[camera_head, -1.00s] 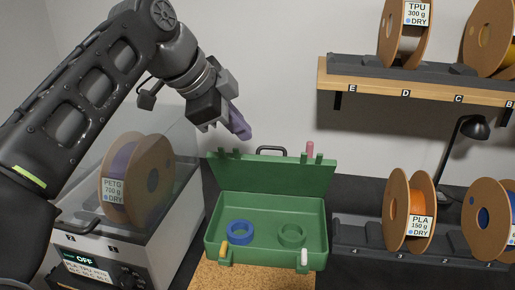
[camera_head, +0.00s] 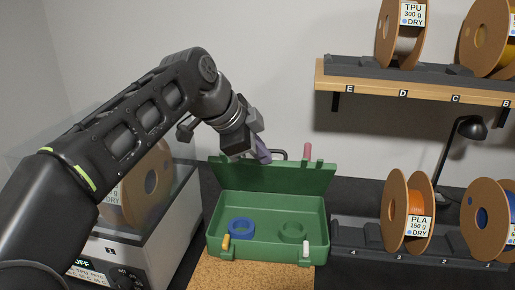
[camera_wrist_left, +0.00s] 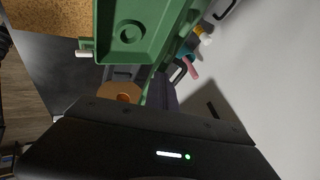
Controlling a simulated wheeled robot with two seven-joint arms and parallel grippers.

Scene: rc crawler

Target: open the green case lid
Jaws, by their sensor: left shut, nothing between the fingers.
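The green case (camera_head: 266,252) stands on the bench with its lid (camera_head: 285,180) raised and tilted back, so the inside shows. A blue ring (camera_head: 241,229) and a green ring (camera_head: 293,232) lie inside. A yellow latch (camera_head: 225,242) and a white latch (camera_head: 306,248) are on the front. A pink piece (camera_head: 308,152) stands at the lid's top edge, and a dark handle shows behind it. My left gripper (camera_head: 263,152) is shut and empty at the lid's top edge; I cannot tell whether it touches. The case (camera_wrist_left: 130,55) also shows in the left wrist view. My right gripper is not in view.
A dryer box (camera_head: 150,240) with a spool stands left, under my left arm. Spools (camera_head: 405,215) sit on a dark rack at right, beside a black lamp (camera_head: 470,128). A wooden shelf (camera_head: 420,90) with spools hangs above. A cork mat (camera_head: 250,275) lies in front of the case.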

